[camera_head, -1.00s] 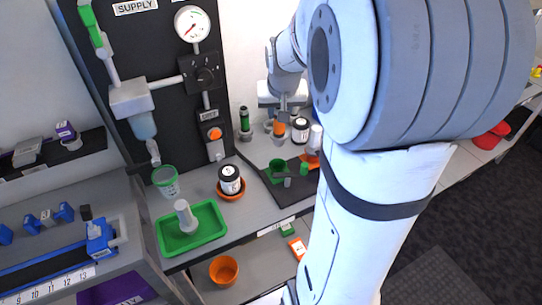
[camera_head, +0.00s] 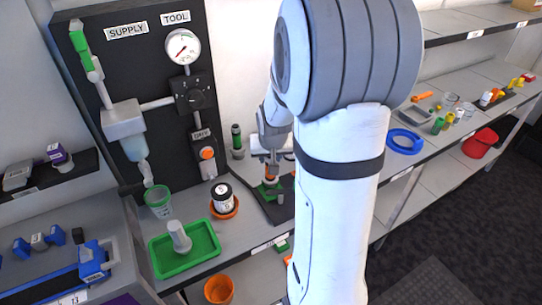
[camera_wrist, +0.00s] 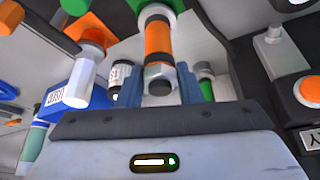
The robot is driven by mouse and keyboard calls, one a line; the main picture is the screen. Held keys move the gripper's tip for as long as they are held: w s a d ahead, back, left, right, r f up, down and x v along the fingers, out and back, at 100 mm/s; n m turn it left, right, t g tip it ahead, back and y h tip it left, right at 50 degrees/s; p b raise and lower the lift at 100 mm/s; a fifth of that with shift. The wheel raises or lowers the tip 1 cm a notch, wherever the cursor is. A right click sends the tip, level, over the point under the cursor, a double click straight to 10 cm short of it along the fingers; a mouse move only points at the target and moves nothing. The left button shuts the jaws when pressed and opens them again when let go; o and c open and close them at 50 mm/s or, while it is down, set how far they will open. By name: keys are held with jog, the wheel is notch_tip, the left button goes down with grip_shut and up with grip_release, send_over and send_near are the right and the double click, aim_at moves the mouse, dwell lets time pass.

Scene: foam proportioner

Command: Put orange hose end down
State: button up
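The orange hose end (camera_wrist: 158,42), a short orange piece with black bands and a grey nut, stands between my gripper's two blue-grey fingers (camera_wrist: 160,88) in the wrist view. The fingers sit close on either side of the nut and appear shut on it. Its far end meets a green ring (camera_wrist: 157,12); I cannot tell whether it is seated. In the head view my gripper (camera_head: 271,168) points down over the dark mat, with the orange hose end (camera_head: 270,177) just under it, at the green holder (camera_head: 270,190). My arm hides part of this area.
A black-and-white jar (camera_head: 222,193) in an orange dish, a green tray (camera_head: 186,262) and a clear green-rimmed cup (camera_head: 158,203) stand to the left. A green-topped bottle (camera_head: 237,138) is behind. Another orange piece with a white end (camera_wrist: 93,37) is nearby in the wrist view.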

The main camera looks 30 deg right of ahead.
jog(key=o, duration=0.4)
jog(key=shift+r, duration=0.1)
jog(key=b+v, duration=0.1)
jog(key=v, duration=1)
jog(key=s+a+n, duration=0.1)
jog(key=s+a, duration=0.3)
jog(key=s, duration=0.1)
jog(key=s+a+n+g+y, duration=0.1)
jog(key=s+a, duration=0.3)
jog(key=s, duration=0.1)
jog(key=s+a+f+n, duration=0.1)
jog(key=s+a+n, duration=0.1)
jog(key=s+a, duration=0.2)
jog(key=shift+s+a+g+y, duration=0.3)
jog(key=shift+s, duration=0.3)
